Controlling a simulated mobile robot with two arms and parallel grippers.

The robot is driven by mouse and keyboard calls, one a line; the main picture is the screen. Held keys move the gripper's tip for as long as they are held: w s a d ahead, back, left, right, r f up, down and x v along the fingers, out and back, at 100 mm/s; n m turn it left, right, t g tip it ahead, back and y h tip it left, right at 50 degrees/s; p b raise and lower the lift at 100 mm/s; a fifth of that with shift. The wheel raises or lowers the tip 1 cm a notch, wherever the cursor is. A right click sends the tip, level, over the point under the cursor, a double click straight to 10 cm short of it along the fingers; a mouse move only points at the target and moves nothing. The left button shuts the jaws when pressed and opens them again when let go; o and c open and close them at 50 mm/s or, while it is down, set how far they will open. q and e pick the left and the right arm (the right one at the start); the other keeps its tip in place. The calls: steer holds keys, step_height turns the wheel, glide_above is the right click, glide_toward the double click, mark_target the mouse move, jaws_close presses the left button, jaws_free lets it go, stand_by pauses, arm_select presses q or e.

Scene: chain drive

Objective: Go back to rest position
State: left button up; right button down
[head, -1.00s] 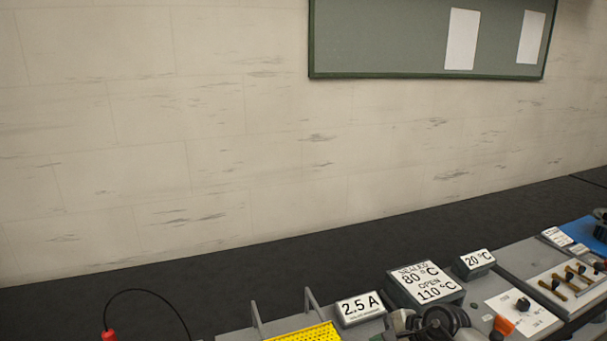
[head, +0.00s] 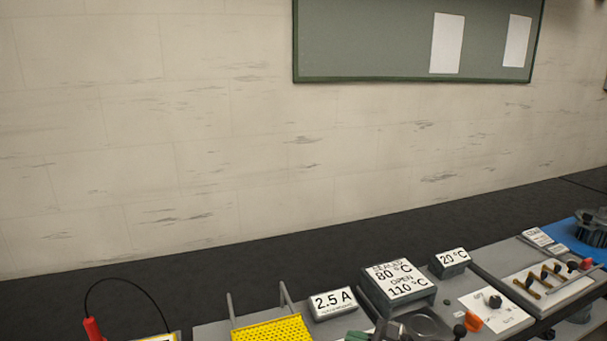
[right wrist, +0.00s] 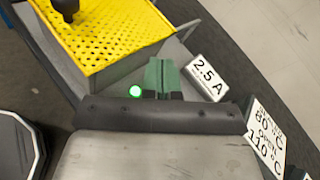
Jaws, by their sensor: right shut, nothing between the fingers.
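My right gripper (right wrist: 162,76) shows in the right wrist view as two green fingertips pressed together, with nothing between them. It is beside the yellow perforated plate (right wrist: 105,35) and the 2.5 A sign (right wrist: 207,78); whether it touches anything I cannot tell. In the head view a small green piece at the bottom edge (head: 357,336) looks like its tip. My left gripper is in neither current view.
A grey bench carries the yellow plate (head: 272,330), the 2.5 A sign (head: 333,302), the 80/110 °C sign block (head: 398,284) and the 20 °C sign (head: 453,260). A red-handled probe (head: 94,330) with a black cable stands at left. Several brass pieces (head: 543,278) lie at right.

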steer(key=s+d+r+m+t+h, duration=0.1)
steer(key=s+r+m+t, duration=0.15)
steer(key=m+t, duration=0.45)
steer(key=s+d+r+m+t+h, duration=0.1)
steer(key=d+r+m+t+h, duration=0.15)
steer(key=m, duration=0.75)
steer(key=s+d+f+m+h, duration=0.25)
steer(key=m+h, duration=0.25)
steer(key=m, duration=0.4)
steer(key=s+d+f+m+h, duration=0.1)
steer(key=s+d+m+h, duration=0.25)
steer(key=m+h, duration=0.4)
steer(key=s+f+m+g+y, duration=0.1)
steer(key=s+f+m+g, duration=0.35)
steer(key=s, duration=0.35)
steer(key=s+f+m+g+y, duration=0.1)
steer(key=s+f+m+g, duration=0.2)
steer(key=s+m+g, duration=0.3)
steer(key=s+f+m+g+y, duration=0.1)
steer(key=s+f+m+g, duration=0.25)
steer(key=s+m, duration=0.4)
step_height(320, 180, down, 26)
steer(key=s+n+g, duration=0.2)
steer(key=s+d+f, duration=0.1)
steer(key=s+f, duration=0.7)
steer(key=s+d+f, duration=0.2)
steer(key=s+f, duration=0.6)
steer(key=shift+d+f+g+b, duration=0.15)
steer(key=shift+d+g+b, duration=0.1)
steer(key=shift+g+b, duration=0.15)
